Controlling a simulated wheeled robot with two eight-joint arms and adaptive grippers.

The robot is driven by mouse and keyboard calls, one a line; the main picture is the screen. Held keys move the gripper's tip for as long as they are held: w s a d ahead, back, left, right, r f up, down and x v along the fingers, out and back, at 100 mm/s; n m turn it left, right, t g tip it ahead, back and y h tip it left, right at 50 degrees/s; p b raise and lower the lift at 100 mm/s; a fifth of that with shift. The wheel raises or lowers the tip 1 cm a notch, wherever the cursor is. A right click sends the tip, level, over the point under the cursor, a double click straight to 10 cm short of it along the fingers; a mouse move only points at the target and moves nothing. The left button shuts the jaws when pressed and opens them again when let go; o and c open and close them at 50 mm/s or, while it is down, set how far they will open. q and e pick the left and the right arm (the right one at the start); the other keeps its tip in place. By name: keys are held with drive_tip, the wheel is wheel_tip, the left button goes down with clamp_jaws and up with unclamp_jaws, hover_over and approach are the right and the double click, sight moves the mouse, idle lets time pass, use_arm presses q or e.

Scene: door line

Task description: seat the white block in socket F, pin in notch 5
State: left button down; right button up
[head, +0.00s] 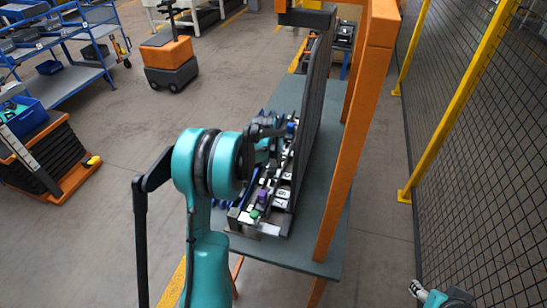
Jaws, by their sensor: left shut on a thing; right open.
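A fixture with a row of sockets (268,228) stands on the grey-green table, along the foot of a tall dark panel. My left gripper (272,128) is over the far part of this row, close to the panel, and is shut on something. My own teal arm and wrist hide what it holds; I cannot make out the white block, its pin or socket F. A blue piece (291,126) shows beside the gripper. A purple piece (262,196) and a green piece (254,214) sit at the near end of the row. My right gripper (418,290) is open at the bottom right, away from the table.
The dark panel (315,110) rises right of the row. An orange post (358,130) stands at the table's (312,240) right edge. A mesh fence (480,110) is farther right. Blue shelving (70,75), an orange cart (168,60) and stacked dark trays (48,160) stand on the left.

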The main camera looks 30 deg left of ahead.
sight(273, 167)
use_arm(q)
drive_tip(key=shift+s+f+p, duration=0.1)
drive_tip(key=shift+s+p, duration=0.05)
drive_tip(key=shift+p, duration=0.5)
drive_tip(key=shift+f+b, duration=1.85)
drive_tip(key=shift+f, duration=0.7)
drive_tip(key=c, duration=1.1)
unclamp_jaws()
drive_tip(key=shift+c, duration=0.2)
drive_tip(key=v, duration=1.2)
drive_tip(key=shift+s+d, duration=0.1)
